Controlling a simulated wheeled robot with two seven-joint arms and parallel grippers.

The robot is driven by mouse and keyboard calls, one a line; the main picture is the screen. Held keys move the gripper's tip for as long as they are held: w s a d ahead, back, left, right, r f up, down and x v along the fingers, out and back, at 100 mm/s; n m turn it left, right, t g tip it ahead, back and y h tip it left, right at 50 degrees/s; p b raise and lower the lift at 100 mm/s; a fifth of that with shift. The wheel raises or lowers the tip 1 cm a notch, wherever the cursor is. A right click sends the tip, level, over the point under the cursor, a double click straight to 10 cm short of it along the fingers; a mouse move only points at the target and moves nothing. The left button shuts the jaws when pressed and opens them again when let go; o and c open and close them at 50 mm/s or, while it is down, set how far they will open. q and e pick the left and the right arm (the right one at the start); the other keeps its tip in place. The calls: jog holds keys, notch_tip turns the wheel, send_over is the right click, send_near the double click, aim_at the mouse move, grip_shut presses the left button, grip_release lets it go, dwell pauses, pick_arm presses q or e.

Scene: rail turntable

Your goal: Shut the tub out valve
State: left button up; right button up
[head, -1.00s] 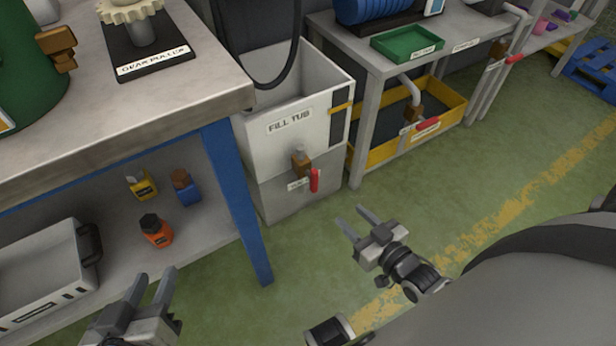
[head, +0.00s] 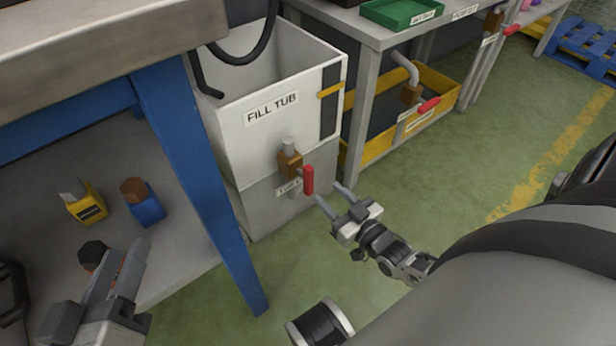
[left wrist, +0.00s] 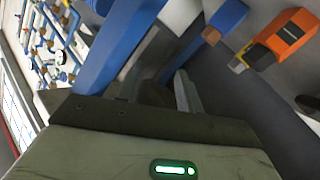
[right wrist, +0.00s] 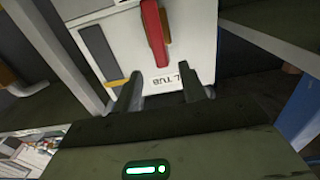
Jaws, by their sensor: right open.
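The tub out valve has a brown body (head: 290,164) and a red handle (head: 308,180) that hangs upright. It sits low on the front of the white fill tub (head: 230,130), over a small label partly hidden by the handle. My right gripper (head: 330,193) is open and empty, just right of and slightly below the handle, apart from it. In the right wrist view the red handle (right wrist: 153,32) shows beyond the two spread fingers (right wrist: 163,90). My left gripper (head: 118,268) is open and empty by the workbench's lower shelf, far from the valve.
A blue bench leg (head: 200,180) stands left of the tub. Yellow (head: 86,205) and blue (head: 145,207) bottles stand on the lower shelf. Another red-handled valve (head: 428,105) hangs over a yellow tray (head: 455,95) at right. The green floor in front is clear.

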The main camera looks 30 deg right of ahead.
aim_at(312, 178)
jog(key=w, duration=0.2)
jog(key=w+b, duration=0.1)
jog(key=w, duration=0.1)
jog(key=shift+a+f, duration=0.15)
jog(key=w+b, duration=0.1)
jog(key=w, duration=0.2)
jog(key=shift+w+a, duration=0.15)
jog(key=shift+w, duration=0.25)
pick_arm(q)
jog(key=shift+w+a+r+m+t+h, duration=0.1)
jog(key=shift+w+r+m+t+h, duration=0.1)
jog(key=shift+w+r+t, duration=0.25)
jog(key=shift+w+r+m+t+h, duration=0.2)
jog(key=shift+r+t, duration=0.1)
jog(key=shift+r, duration=0.3)
jog(key=shift+w+a+r+m+t+h, duration=0.1)
jog(key=shift+w+r+m+t+h, duration=0.2)
jog(key=shift+r, duration=0.2)
pick_arm(e)
jog(key=shift+w, duration=0.55)
pick_arm(q)
jog(key=shift+s, duration=0.1)
pick_arm(e)
grip_shut()
